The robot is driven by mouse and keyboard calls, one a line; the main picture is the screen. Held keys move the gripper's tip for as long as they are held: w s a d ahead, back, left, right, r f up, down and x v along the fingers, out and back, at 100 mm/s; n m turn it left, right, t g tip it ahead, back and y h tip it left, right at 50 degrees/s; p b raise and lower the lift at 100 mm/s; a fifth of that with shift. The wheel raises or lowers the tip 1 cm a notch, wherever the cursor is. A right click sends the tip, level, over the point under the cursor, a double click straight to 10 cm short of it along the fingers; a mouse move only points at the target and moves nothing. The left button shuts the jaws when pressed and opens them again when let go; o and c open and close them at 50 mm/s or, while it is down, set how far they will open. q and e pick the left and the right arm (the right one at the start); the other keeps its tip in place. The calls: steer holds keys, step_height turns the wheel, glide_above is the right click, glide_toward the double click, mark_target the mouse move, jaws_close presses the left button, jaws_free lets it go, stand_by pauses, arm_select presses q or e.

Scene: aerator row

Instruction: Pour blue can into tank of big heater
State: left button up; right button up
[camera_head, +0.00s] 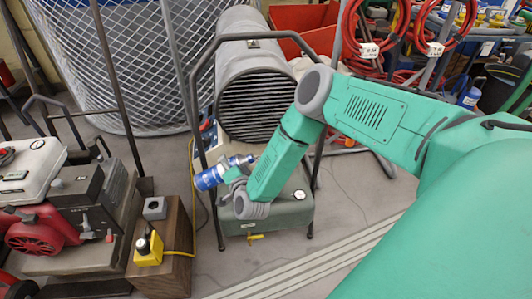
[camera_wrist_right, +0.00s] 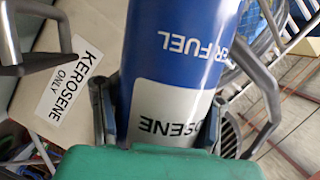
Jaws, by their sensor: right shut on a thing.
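The blue can (camera_head: 209,179) is held over the left end of the big heater's grey-green tank (camera_head: 285,217), tilted well over on its side. My right gripper (camera_head: 231,173) is shut around it. In the right wrist view the can (camera_wrist_right: 180,45) shows a blue and white body with upside-down fuel lettering, between the fingers of the gripper (camera_wrist_right: 165,110). A tank surface with a "KEROSENE ONLY" label (camera_wrist_right: 70,85) lies beside the can there. The big heater (camera_head: 252,85) is a grey barrel above the tank. The can's mouth and any flow cannot be made out. My left gripper is not in view.
The heater's dark tube frame (camera_head: 196,120) rises close to the can. A wooden block (camera_head: 172,225) with a yellow switch box (camera_head: 149,249) stands left of the tank. A red and grey machine (camera_head: 50,225) fills the far left. Red hoses (camera_head: 372,40) hang behind.

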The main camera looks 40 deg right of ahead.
steer(key=d+r+n+p, duration=0.1)
steer(key=p, duration=0.1)
steer(key=s+r+n+g+p, duration=0.1)
steer(key=p, duration=0.1)
steer(key=shift+d+r+n+h, duration=0.3)
steer(key=shift+d+r+n, duration=0.05)
steer(key=shift+n, duration=0.05)
steer(key=r+n+p, duration=0.1)
steer(key=r+n+g+h+p, duration=0.1)
steer(key=n+p, duration=0.1)
steer(key=d+r+n+g+h+p, duration=0.1)
steer(key=n, duration=0.1)
steer(key=shift+s+p, duration=0.35)
steer(key=shift+s, duration=0.05)
steer(key=shift+s+d+r+n+g+h+p, duration=0.1)
steer(key=shift+d+r+n+g+h+p, duration=0.1)
steer(key=shift+r+n+p, duration=0.15)
steer(key=shift+d+r+n+g+h+p, duration=0.1)
steer(key=shift+r+n+h+p, duration=0.15)
steer(key=shift+r+n, duration=0.15)
